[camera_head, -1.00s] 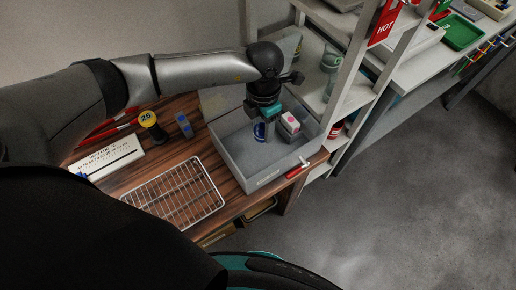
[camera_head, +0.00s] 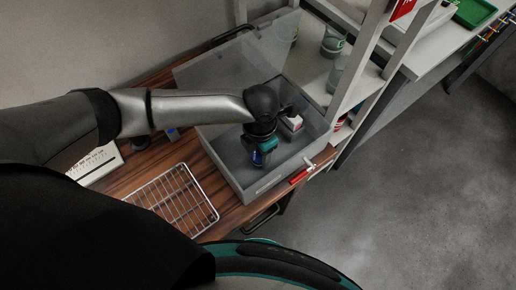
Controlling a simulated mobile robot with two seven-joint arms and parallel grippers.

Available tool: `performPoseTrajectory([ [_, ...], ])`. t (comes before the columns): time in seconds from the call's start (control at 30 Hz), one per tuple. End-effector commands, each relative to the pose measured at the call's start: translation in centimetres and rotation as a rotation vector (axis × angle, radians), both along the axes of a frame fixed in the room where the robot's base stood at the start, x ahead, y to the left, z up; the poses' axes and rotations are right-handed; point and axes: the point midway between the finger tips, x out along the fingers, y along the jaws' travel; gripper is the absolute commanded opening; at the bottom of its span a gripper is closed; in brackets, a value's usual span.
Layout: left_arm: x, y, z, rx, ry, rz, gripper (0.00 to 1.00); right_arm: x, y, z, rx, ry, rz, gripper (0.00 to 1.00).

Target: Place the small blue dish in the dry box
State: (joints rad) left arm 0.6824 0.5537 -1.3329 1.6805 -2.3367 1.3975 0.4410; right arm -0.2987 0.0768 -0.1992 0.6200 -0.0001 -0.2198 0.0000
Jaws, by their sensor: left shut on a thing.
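The dry box (camera_head: 221,165) is a grey open-topped box on the wooden table, with its clear lid (camera_head: 225,58) raised at the back. My left gripper (camera_head: 259,163) reaches down inside the box from above. It is shut on the small blue dish (camera_head: 257,158), of which only a blue edge shows beside the fingers. Whether the dish touches the box floor cannot be told. My right gripper is not in view.
A wire rack (camera_head: 172,199) lies in front left. A red marker (camera_head: 300,175) lies by the box's right front corner. Shelving (camera_head: 352,75) stands close on the right.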

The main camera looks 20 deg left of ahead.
Motion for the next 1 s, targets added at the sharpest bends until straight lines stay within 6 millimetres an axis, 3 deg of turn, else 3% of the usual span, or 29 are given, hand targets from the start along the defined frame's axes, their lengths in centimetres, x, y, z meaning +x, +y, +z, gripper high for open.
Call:
performPoseTrajectory([
  [0.33, 0.1, 0.0, -0.3, -0.001, -0.002, 0.000, 0.00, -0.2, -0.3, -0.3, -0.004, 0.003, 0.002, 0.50],
  [0.37, 0.1, 0.0, -0.2, -0.001, -0.002, 0.000, 0.55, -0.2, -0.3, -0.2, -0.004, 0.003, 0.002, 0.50],
  [0.6, 0.1, 0.0, -0.2, -0.001, -0.002, 0.000, 0.82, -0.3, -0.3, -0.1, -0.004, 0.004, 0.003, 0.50],
  [1.0, 0.5, 0.2, 0.8, 0.000, -0.004, 0.002, 0.82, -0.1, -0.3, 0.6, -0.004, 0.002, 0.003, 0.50],
])
